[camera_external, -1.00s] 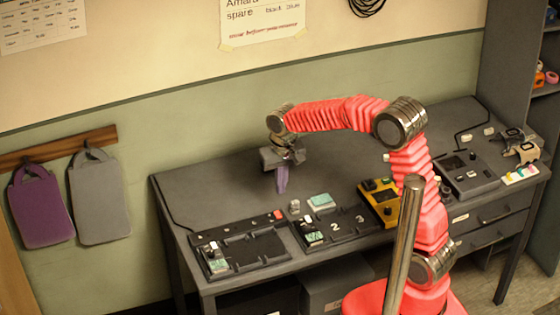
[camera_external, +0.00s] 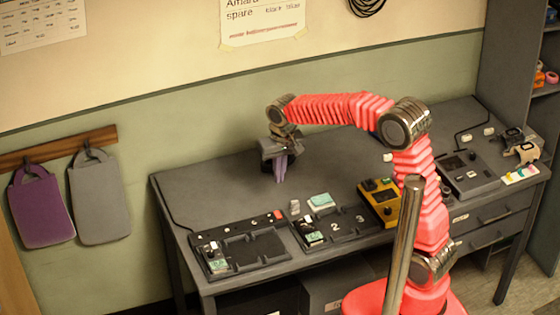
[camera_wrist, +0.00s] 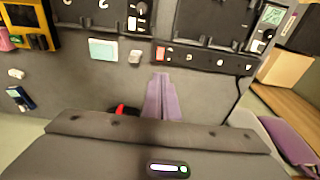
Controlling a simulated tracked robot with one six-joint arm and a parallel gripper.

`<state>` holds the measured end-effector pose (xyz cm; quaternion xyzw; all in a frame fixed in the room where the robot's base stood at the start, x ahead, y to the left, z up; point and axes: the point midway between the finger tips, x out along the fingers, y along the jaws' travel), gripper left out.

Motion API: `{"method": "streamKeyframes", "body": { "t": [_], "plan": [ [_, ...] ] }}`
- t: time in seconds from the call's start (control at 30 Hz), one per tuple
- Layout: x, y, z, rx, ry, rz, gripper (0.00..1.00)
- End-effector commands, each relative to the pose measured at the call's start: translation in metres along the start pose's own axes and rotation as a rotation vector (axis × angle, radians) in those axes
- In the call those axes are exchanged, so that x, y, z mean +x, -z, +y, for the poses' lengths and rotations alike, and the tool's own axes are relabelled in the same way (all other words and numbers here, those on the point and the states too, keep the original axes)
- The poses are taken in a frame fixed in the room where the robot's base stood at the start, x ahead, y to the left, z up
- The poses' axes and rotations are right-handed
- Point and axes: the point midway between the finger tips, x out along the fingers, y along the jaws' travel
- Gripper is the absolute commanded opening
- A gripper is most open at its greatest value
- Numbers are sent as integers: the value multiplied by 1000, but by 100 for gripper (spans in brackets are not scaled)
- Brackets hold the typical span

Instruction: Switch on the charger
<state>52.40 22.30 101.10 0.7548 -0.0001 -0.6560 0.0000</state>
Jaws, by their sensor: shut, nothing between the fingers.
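The charger (camera_external: 262,259) is the dark slotted tray at the desk's left front, with a cable running from its left end. Its back strip carries small pale marks and a red switch (camera_external: 278,214) at the right end. In the wrist view the red switch (camera_wrist: 160,53) is at the strip's left end. A small unit with a greenish screen (camera_external: 217,264) sits in the tray's left slot. My gripper (camera_external: 280,180) points down above the desk, behind the charger. Its purple fingers (camera_wrist: 161,78) are together and empty, apart from the switch. I cannot tell the switch's position.
A numbered tray (camera_external: 341,233) stands right of the charger. A grey block (camera_external: 294,207) and a pale green-topped block (camera_external: 321,202) lie near the switch. A yellow device (camera_external: 383,205) stands farther right. The desk's back left is clear.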

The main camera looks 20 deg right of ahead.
Motion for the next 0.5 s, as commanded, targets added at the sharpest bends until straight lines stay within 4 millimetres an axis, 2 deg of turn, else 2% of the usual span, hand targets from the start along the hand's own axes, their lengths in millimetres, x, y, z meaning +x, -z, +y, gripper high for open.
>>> {"method": "streamKeyframes", "body": {
  "t": [0.27, 0.5],
  "plan": [
    [11, 0, 0, 0, -1, -2, 0],
    [43, -1, 0, 0, -2, -4, 0]
  ]
}}
